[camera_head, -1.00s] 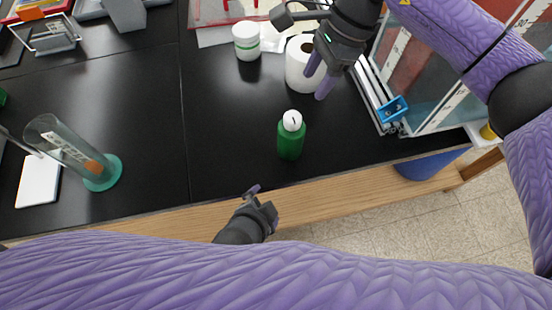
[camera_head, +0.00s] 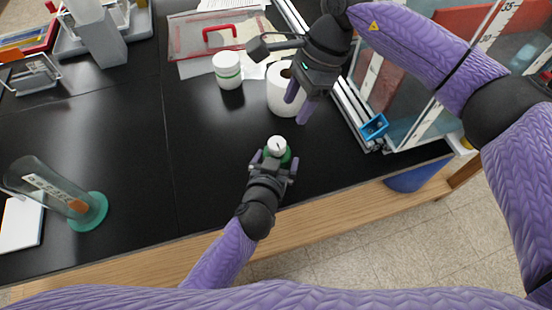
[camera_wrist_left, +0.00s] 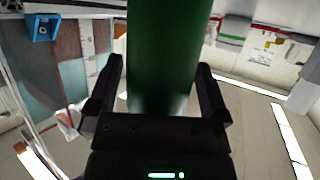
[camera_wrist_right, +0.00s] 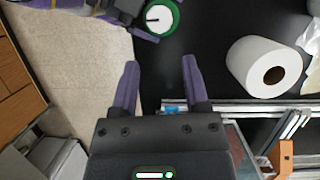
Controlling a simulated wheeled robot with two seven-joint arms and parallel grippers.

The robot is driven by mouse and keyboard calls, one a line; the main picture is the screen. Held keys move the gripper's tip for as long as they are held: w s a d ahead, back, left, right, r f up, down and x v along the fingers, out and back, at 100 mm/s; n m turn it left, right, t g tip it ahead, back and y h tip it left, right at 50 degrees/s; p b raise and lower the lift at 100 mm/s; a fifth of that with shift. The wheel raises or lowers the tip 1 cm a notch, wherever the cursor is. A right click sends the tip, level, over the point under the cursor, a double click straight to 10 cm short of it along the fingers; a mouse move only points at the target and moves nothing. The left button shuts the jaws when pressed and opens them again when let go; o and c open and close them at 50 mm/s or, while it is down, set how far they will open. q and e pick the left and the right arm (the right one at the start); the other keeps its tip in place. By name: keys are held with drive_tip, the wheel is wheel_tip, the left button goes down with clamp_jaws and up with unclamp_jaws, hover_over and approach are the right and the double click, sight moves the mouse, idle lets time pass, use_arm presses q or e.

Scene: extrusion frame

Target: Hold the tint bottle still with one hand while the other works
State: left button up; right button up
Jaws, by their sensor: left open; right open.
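The green tint bottle (camera_head: 287,157) with its white cap stands upright near the table's front edge, mostly hidden by my left gripper in the head view. My left gripper (camera_head: 275,160) is open, its fingers on either side of the bottle. In the left wrist view the green body (camera_wrist_left: 163,55) fills the space between the fingers (camera_wrist_left: 157,90), with gaps showing beside it. My right gripper (camera_head: 298,104) is open and empty, above and behind the bottle by the paper roll. In the right wrist view the bottle's cap (camera_wrist_right: 159,19) shows at the top, beyond the open fingers (camera_wrist_right: 160,80).
A white paper roll (camera_head: 281,92) stands behind the bottle, with a white jar (camera_head: 227,70) to its left. A glass cylinder (camera_head: 50,185) with a teal base is at the left. A blue clamp (camera_head: 374,126) and metal rails lie at the right. The table's middle left is clear.

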use_arm(q)
drive_tip(key=shift+w+f, duration=0.1)
drive_tip(key=shift+w, duration=0.15)
drive_tip(key=c, duration=1.1)
drive_tip(key=shift+c, duration=0.3)
use_arm(e)
drive_tip(key=shift+o, duration=1.8)
drive_tip(key=shift+s+m, duration=0.15)
drive_tip(key=shift+m, duration=0.15)
drive_tip(key=shift+s+a+m+h, duration=0.25)
drive_tip(key=shift+m+h, duration=0.15)
drive_tip(key=shift+m, duration=0.3)
drive_tip(key=m+t+h, duration=0.3)
drive_tip(key=m+t, duration=0.3)
drive_tip(key=m, duration=1.6)
approach(277, 142)
drive_tip(key=x, duration=1)
drive_tip(key=shift+f, duration=0.1)
clamp_jaws()
